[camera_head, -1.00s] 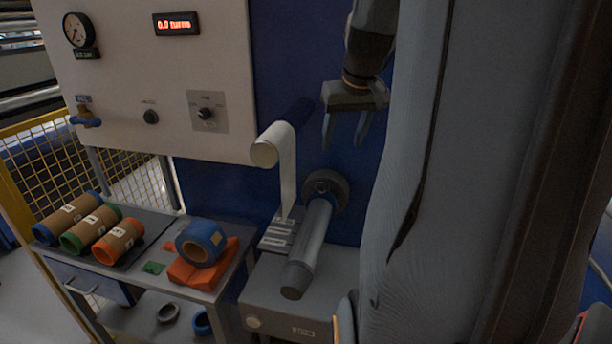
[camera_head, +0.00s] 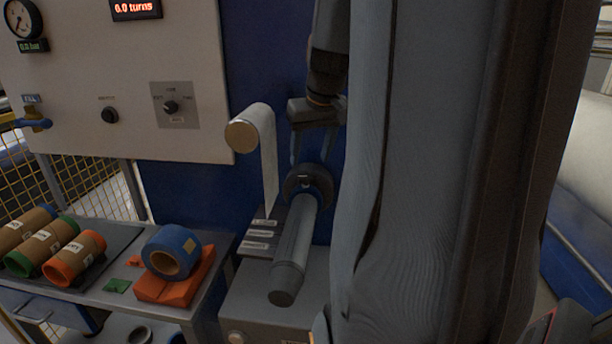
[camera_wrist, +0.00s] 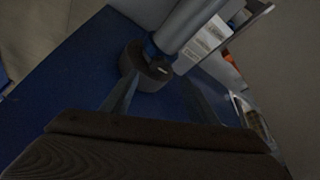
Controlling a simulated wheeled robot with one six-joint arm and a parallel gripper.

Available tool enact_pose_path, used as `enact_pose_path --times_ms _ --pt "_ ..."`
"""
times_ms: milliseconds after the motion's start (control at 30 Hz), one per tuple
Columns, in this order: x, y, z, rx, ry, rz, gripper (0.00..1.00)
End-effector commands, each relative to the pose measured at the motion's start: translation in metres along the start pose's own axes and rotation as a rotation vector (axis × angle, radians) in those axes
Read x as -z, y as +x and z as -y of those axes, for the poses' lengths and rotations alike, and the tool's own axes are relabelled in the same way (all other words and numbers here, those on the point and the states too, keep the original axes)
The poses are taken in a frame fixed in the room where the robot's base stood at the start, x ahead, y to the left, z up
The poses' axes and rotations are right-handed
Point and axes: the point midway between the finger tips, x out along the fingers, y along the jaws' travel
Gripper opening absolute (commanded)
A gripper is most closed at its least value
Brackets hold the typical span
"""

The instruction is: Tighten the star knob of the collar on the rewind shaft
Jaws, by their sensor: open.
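The rewind shaft (camera_head: 295,248) is a grey cylinder that points out from the blue panel. A dark ring-shaped collar (camera_head: 297,183) sits around its far end at the panel. I cannot make out the star knob clearly. My gripper (camera_head: 312,160) points down just above the collar, with its fingers apart and nothing held. In the wrist view the collar (camera_wrist: 150,76) and shaft (camera_wrist: 187,24) show beyond my gripper (camera_wrist: 160,98), the collar appearing between the two fingers. I cannot tell whether a finger touches it.
A white web (camera_head: 268,165) hangs from a roller left of the shaft. A grey machine box (camera_head: 250,305) lies below. A side table (camera_head: 215,262) at left holds several cores and a blue roll (camera_head: 172,250) on an orange block. My arm hides much of the right side.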

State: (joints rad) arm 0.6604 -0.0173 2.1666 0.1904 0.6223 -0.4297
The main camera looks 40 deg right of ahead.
Motion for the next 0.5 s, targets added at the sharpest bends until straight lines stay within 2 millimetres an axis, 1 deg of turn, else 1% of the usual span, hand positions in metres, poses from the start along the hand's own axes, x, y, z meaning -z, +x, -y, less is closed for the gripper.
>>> enact_pose_path --times_ms 300,500 --pt "-0.002 0.045 -0.001 0.000 0.001 0.005 0.54" --pt "-0.001 0.063 -0.001 0.000 0.003 0.003 0.54"
